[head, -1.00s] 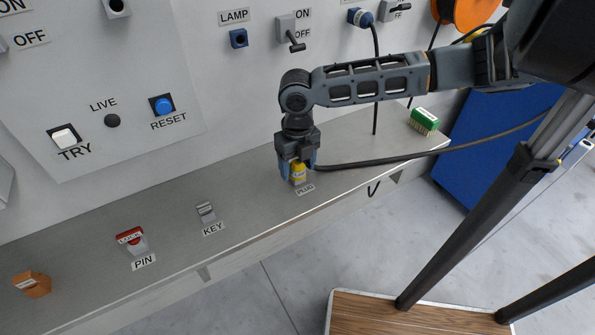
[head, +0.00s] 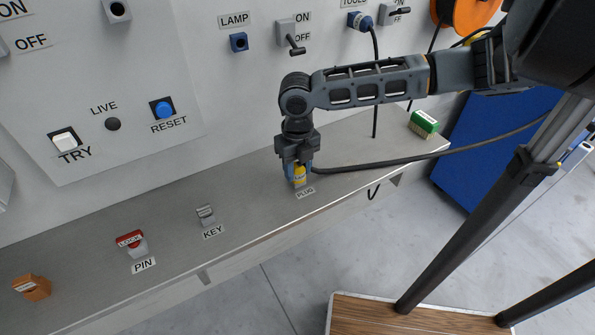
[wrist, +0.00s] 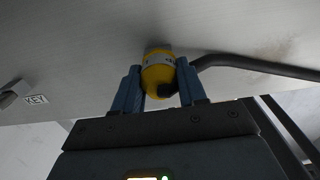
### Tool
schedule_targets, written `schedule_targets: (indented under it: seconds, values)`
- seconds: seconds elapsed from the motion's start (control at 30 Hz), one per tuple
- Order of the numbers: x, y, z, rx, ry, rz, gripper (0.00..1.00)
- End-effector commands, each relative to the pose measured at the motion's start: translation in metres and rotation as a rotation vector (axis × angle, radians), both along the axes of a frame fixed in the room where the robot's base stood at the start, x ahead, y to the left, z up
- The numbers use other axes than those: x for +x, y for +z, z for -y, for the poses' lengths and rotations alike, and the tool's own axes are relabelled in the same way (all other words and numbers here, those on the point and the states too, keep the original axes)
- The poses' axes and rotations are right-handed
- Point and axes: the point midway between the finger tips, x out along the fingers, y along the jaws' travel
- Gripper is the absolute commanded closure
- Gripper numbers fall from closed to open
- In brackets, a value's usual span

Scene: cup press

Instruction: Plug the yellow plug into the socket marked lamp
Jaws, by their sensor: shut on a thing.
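The yellow plug (head: 299,173) stands upright at the PLUG label on the metal shelf, with a black cable running from it to the right. My gripper (head: 297,170) points down and is shut on the plug. In the wrist view the plug (wrist: 157,77) sits between the two blue fingers of my gripper (wrist: 158,88), its grey end by the shelf surface; I cannot tell whether it touches. The blue socket (head: 239,42) under the LAMP label (head: 234,20) is on the wall, up and left of my gripper, and looks empty.
A switch (head: 290,32) marked ON and OFF is right of the lamp socket.

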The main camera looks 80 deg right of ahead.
Motion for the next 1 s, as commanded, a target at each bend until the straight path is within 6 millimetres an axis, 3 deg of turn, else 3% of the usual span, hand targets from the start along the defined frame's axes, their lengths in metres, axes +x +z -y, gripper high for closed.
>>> schedule_targets:
  seconds: [1.0]
  values:
    - [0.0,0.013,0.0,0.0,0.0,0.0,0.95]
